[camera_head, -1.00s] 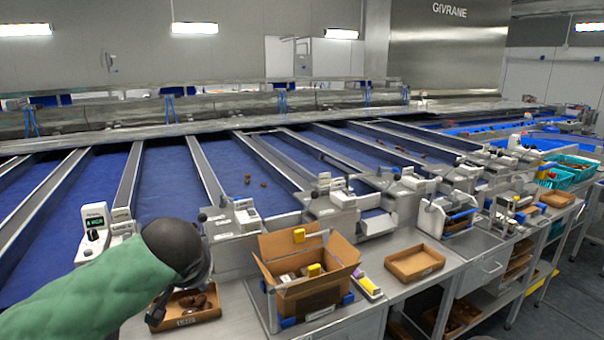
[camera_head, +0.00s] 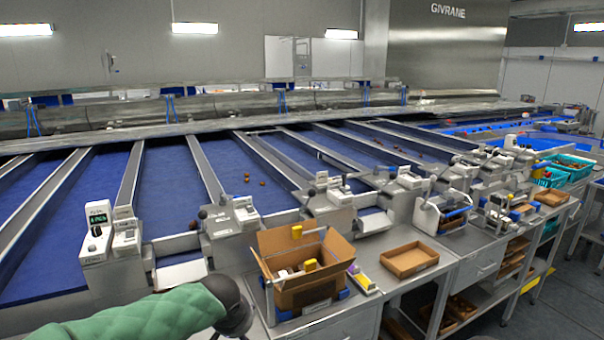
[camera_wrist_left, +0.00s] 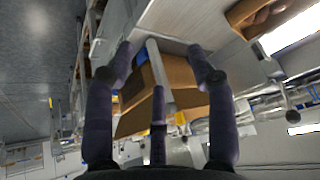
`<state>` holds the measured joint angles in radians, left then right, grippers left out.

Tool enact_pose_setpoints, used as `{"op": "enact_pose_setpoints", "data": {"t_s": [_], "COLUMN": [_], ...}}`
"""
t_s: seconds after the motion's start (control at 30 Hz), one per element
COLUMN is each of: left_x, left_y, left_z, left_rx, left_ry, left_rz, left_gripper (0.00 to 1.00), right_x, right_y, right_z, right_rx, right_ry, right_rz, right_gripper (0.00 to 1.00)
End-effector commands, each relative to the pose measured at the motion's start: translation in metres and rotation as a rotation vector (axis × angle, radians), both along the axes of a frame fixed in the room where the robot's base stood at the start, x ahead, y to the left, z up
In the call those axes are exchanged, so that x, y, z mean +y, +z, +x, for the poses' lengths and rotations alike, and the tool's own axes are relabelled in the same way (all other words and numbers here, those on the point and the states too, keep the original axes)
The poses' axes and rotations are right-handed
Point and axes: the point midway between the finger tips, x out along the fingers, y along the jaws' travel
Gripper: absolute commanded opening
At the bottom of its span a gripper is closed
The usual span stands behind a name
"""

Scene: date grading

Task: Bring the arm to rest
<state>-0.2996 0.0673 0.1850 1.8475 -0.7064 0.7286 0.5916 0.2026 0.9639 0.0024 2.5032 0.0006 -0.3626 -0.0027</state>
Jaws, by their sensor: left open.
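My left arm comes in from the lower left of the head view in a green quilted sleeve, ending in a dark wrist (camera_head: 228,300) at the bottom edge. The left gripper's fingers are not clear there. In the left wrist view my left gripper (camera_wrist_left: 165,62) is open, its dark fingers spread with nothing between them. An open cardboard box (camera_wrist_left: 150,85) shows beyond the fingers. In the head view the same box (camera_head: 308,285) stands on the bench to the right of my wrist, apart from it. My right gripper is in neither view.
A shallow brown tray (camera_head: 410,262) sits right of the box. A yellow-ended block (camera_head: 362,281) lies between them. A grey device (camera_head: 97,232) stands at the left. Blue belt lanes (camera_head: 170,185) with a few dates fill the back. A tray of dates (camera_wrist_left: 262,14) shows in the wrist view.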

Motion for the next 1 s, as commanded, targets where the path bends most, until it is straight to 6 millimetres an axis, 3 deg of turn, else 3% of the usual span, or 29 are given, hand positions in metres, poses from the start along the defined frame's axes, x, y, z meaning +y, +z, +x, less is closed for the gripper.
{"op": "enact_pose_setpoints", "data": {"t_s": [0.03, 0.2, 0.37, 0.5, 0.7, 0.83, 1.0], "left_x": [-0.007, -0.03, -0.044, -0.05, -0.049, -0.046, -0.043], "left_y": [-0.035, -0.142, -0.233, -0.3, -0.369, -0.393, -0.406], "left_z": [-0.003, -0.025, -0.065, -0.112, -0.186, -0.225, -0.25], "left_rx": [0.054, 0.197, 0.311, 0.391, 0.475, 0.509, 0.527], "left_ry": [-0.023, -0.079, -0.073, -0.028, 0.081, 0.142, 0.182], "left_rz": [-0.019, -0.129, -0.246, -0.333, -0.407, -0.416, -0.414], "left_gripper": [0.56, 0.56, 0.56, 0.56, 0.56, 0.56, 0.56], "right_x": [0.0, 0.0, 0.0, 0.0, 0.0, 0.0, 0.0], "right_y": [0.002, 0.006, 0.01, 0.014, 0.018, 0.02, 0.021], "right_z": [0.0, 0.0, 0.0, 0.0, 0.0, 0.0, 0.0], "right_rx": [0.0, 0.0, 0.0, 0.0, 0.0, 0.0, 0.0], "right_ry": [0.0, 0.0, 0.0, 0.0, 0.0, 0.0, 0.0], "right_rz": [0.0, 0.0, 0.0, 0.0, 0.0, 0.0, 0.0], "right_gripper": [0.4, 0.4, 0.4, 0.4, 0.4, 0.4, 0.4]}}
